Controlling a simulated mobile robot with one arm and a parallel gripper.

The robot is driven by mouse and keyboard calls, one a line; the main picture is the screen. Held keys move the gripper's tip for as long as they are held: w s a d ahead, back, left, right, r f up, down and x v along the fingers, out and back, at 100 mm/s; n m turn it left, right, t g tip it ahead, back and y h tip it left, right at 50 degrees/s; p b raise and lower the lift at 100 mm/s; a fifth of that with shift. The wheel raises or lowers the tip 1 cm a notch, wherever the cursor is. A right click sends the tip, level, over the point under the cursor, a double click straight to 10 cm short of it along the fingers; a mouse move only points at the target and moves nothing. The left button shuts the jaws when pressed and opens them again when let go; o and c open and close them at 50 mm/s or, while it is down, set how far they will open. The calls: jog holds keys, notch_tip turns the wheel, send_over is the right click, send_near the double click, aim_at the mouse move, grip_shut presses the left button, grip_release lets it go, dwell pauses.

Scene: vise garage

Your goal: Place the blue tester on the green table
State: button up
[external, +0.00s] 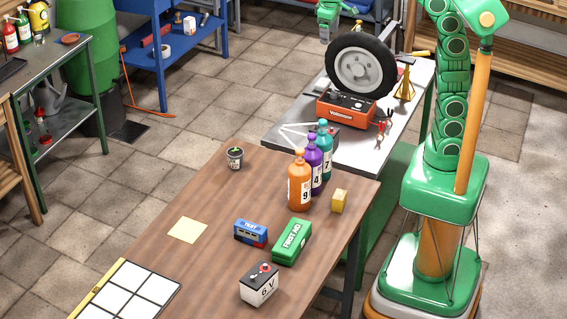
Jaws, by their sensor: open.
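The blue tester (251,233), a small blue block with a red part and "TEST" on its label, lies on the brown wooden table (205,205). It is left of the green first aid box and apart from it. The green table, with a grey top (345,153) and green frame, stands behind the wooden table's far end. My gripper (325,37) is small at the top of the view, beyond the green table and far from the tester. It is open, with nothing visible in it. Part of my arm is outside the picture.
The green table holds a tyre (361,65), a red-orange box (345,112) and a yellow stand (405,80). Orange (300,185), purple (316,168) and teal bottles stand at the wooden table's far end. A 6 V battery (259,285) and first aid box (292,241) are near the tester.

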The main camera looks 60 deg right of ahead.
jog(key=w+a+f+t, duration=0.1)
jog(key=w+a, duration=0.3)
jog(key=a, duration=0.7)
jog(key=w+a+t, duration=0.1)
jog(key=w+a, duration=0.3)
jog(key=a, duration=0.8)
jog(key=s+a+f+t, duration=0.1)
jog(key=s+a+f, duration=0.1)
jog(key=a, duration=0.9)
jog(key=s+a+f+y, duration=0.1)
jog(key=a+f, duration=0.3)
jog(key=a, duration=0.8)
jog(key=shift+s+a+t+y, duration=0.3)
jog(key=shift+s+t, duration=0.1)
jog(key=shift+s, duration=0.4)
jog(key=shift+a+f, duration=0.1)
jog(key=shift+a, duration=0.05)
jog(key=shift+a, duration=0.1)
jog(key=shift+f, duration=0.15)
